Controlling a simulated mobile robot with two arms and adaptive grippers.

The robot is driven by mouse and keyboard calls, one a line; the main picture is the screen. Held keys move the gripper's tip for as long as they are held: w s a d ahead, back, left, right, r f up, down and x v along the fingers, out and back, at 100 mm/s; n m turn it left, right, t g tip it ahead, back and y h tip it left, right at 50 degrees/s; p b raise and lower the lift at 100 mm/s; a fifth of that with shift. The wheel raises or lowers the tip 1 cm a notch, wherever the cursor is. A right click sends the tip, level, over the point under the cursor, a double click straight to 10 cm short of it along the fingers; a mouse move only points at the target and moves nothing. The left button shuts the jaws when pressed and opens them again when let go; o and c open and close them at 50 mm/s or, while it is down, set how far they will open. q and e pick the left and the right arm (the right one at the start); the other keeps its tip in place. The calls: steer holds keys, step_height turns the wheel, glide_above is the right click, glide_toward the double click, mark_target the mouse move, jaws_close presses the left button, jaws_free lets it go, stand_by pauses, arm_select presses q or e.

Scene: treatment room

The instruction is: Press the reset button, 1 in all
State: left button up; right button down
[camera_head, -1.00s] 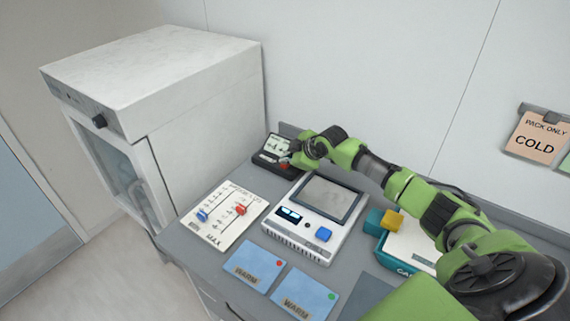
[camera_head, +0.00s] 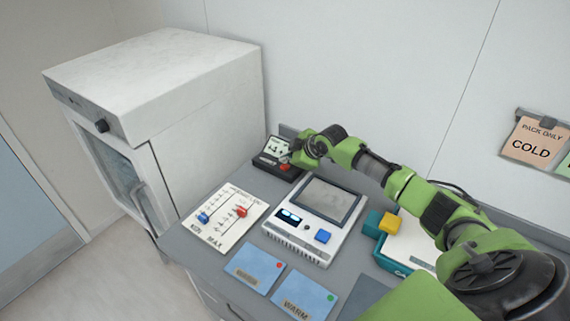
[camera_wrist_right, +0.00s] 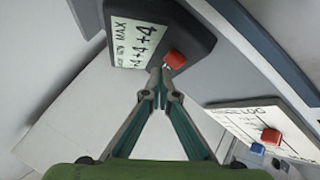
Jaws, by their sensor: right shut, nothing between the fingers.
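A small black device (camera_head: 268,161) with a pale label and a red button (camera_head: 285,167) stands at the back of the counter, beside the white cabinet. In the right wrist view the device (camera_wrist_right: 196,45) is at the top and its red button (camera_wrist_right: 175,59) is close to the fingertips. My right gripper (camera_head: 291,156) is at the device, and its fingers (camera_wrist_right: 160,73) are shut and empty. The tips appear right beside the button; I cannot tell whether they touch it. My left gripper is not in view.
A white scale (camera_head: 291,239) with a display and a blue button is in front of the device. A slider board (camera_head: 228,222) lies left of it. Blue WARM packs (camera_head: 254,266) lie at the front. A teal box (camera_head: 394,262) stands under my right arm. A white cabinet (camera_head: 190,90) bounds the left.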

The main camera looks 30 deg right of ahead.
mark_target(286, 167)
step_height(286, 167, up, 5)
steer(key=p, duration=0.4)
steer(key=shift+p, duration=0.3)
stand_by(0.3)
steer(key=shift+f, duration=0.15)
stand_by(0.4)
